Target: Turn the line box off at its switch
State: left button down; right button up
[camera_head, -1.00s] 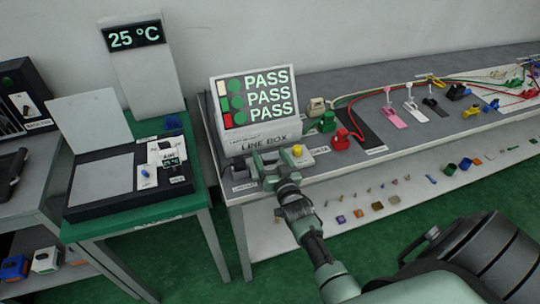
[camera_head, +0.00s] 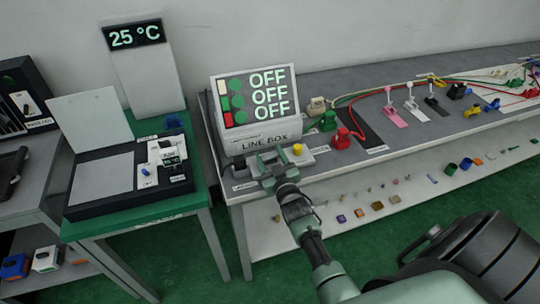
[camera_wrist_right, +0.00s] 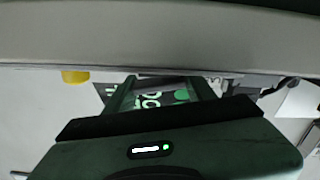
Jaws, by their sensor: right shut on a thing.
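The line box (camera_head: 252,105) stands at the left end of the grey bench, its screen reading OFF on all three rows. My right gripper (camera_head: 266,164) is at the low front of the box, just below the LINE BOX label. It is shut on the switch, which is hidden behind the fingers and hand. In the right wrist view the fingers (camera_wrist_right: 160,92) reach in under the pale edge of the box. My left gripper is not in view.
A yellow button (camera_head: 297,150) sits just right of my right gripper; it also shows in the right wrist view (camera_wrist_right: 75,77). Green (camera_head: 327,122) and red (camera_head: 341,139) connectors stand farther right. A green table (camera_head: 140,217) with a temperature display is on the left.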

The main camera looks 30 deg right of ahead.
jog(key=o, duration=1.4)
jog(key=v, duration=0.7)
jog(key=shift+s+a+b, duration=0.1)
jog(key=shift+s+b, duration=0.2)
jog(key=shift+s, duration=0.1)
